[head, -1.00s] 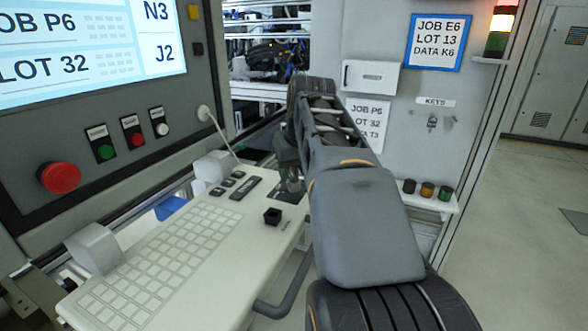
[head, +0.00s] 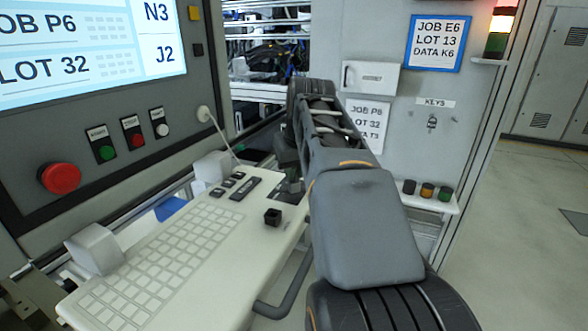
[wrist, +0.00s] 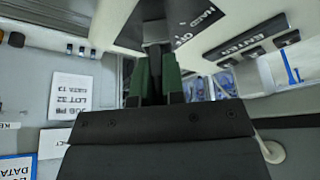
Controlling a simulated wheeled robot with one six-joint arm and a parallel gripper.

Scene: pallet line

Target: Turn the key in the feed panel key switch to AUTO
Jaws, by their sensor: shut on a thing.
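My gripper (wrist: 156,72) points at the black key switch plate (wrist: 188,14) on the desk, its green fingertips close together. It is shut on a small grey piece, which looks like the key (wrist: 156,48), right at the plate. HAND and OFF are readable on the plate; an AUTO mark is not visible. How far the key is turned or seated cannot be told. In the head view, my arm hides most of the switch, and only a dark edge of its plate (head: 286,188) shows beside my wrist.
A wall below the KEYS label (head: 435,102) bears a hanging item (head: 432,121). A red stop button (head: 60,178) is at left.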

